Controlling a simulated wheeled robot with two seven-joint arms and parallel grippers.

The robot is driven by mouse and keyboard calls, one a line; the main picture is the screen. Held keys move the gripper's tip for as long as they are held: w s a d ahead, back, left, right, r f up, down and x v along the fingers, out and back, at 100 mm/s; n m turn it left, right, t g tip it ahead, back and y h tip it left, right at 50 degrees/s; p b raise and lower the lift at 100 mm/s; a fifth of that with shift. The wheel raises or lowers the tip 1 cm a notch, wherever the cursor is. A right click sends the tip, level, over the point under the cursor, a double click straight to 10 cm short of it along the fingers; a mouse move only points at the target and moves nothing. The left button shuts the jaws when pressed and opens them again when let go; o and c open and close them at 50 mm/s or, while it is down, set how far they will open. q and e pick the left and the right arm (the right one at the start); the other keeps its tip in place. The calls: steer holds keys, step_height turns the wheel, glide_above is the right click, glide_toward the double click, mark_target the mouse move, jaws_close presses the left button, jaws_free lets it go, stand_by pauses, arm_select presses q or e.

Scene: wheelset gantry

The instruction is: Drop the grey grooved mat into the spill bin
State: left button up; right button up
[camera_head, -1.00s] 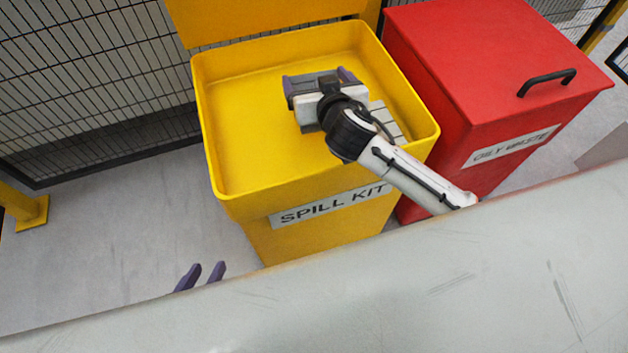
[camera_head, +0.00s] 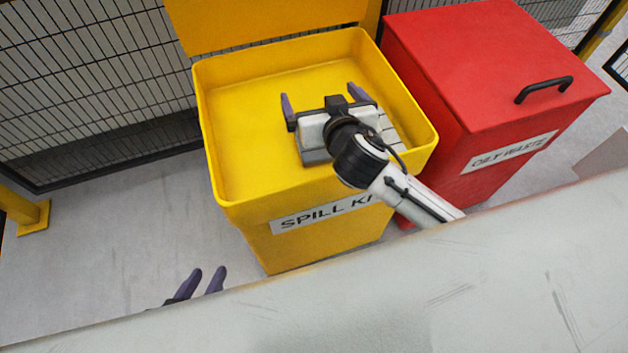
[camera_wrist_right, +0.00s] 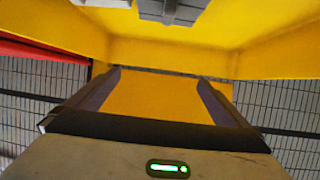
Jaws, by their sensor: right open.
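The grey grooved mat (camera_head: 391,137) is inside the yellow spill bin (camera_head: 240,188), largely hidden under my right gripper and wrist. A grey piece of it shows at the top of the right wrist view (camera_wrist_right: 172,10). My right gripper (camera_head: 319,93) is over the bin's inside with its two fingers wide apart. Whether the mat rests on the bin floor is hidden. My left gripper (camera_head: 205,272) shows two separated fingertips beyond the pale surface's edge, with nothing between them.
A closed red oily waste bin (camera_head: 490,75) with a black handle stands right beside the spill bin. The spill bin's raised lid (camera_head: 265,22) and mesh fencing (camera_head: 90,80) are behind. A pale surface (camera_head: 380,285) fills the foreground. Bare floor lies to the left.

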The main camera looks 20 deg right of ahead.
steer(key=shift+p+v, duration=0.4)
steer(key=shift+v, duration=2.35)
